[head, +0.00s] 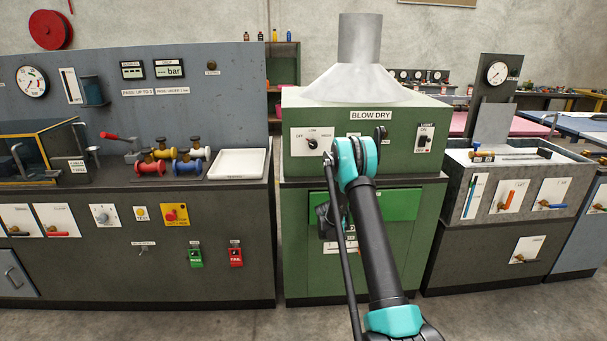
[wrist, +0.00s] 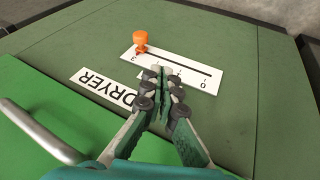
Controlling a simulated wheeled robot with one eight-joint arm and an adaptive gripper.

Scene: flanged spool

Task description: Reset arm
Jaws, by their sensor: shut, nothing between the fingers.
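My arm reaches up in front of the green blow-dry machine (head: 300,160) in the head view, its teal joint bent at the top. My gripper (wrist: 165,75) is shut and empty in the wrist view. Its tips are over the white scale plate with a slot (wrist: 190,72) on the green dryer front. An orange knob (wrist: 140,38) sits at one end of that slot, apart from the fingers. In the head view the gripper is mostly hidden behind my arm.
A DRYER label (wrist: 103,88) and a green panel with a metal handle (wrist: 40,132) lie close to the gripper. To the left, a bench holds several coloured spools (head: 172,165) and a white tray (head: 238,163). A grey sink unit (head: 515,190) stands right.

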